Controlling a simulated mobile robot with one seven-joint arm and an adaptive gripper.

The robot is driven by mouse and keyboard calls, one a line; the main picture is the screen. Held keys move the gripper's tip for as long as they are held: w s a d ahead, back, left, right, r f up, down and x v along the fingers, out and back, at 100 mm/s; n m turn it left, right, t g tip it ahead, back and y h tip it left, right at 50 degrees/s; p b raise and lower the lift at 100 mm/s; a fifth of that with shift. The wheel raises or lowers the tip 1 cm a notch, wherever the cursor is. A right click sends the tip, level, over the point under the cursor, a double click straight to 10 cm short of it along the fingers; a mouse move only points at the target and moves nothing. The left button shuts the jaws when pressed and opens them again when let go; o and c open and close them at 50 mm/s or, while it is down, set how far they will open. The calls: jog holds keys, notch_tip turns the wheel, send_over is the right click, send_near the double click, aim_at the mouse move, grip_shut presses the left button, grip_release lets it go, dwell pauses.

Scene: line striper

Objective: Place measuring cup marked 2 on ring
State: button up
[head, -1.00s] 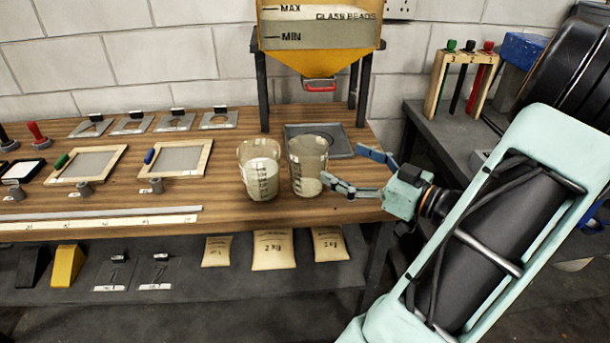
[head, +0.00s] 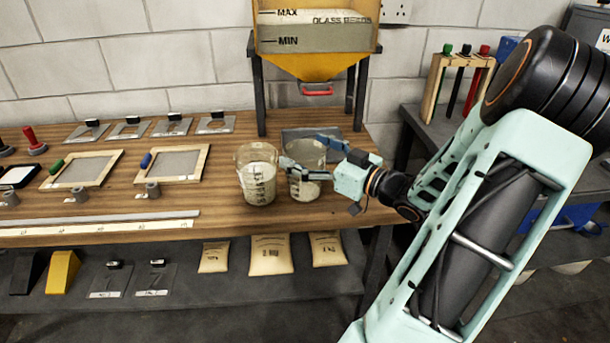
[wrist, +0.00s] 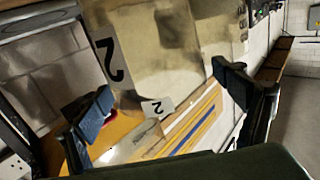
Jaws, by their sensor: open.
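Two clear measuring cups stand side by side on the wooden bench in the head view. The left cup (head: 257,178) holds pale material. The right cup (head: 306,184) also has pale contents low down. My gripper (head: 303,150) is open, with its fingers at the right cup, one on the far side and one across the near side. In the wrist view a clear cup (wrist: 155,55) with a "2" label (wrist: 110,62) shows between the open fingers (wrist: 162,80). A second, smaller "2" label (wrist: 157,107) shows below. I cannot clearly make out the ring.
A dark plate (head: 300,131) lies behind the right cup, under the yellow glass-bead hopper (head: 318,65) and between its legs. Framed screens (head: 178,164) and weights lie to the left. A rack of coloured handles (head: 458,85) stands at right. Bags (head: 270,254) lie on the lower shelf.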

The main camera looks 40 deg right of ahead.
jog(key=c, duration=1.5)
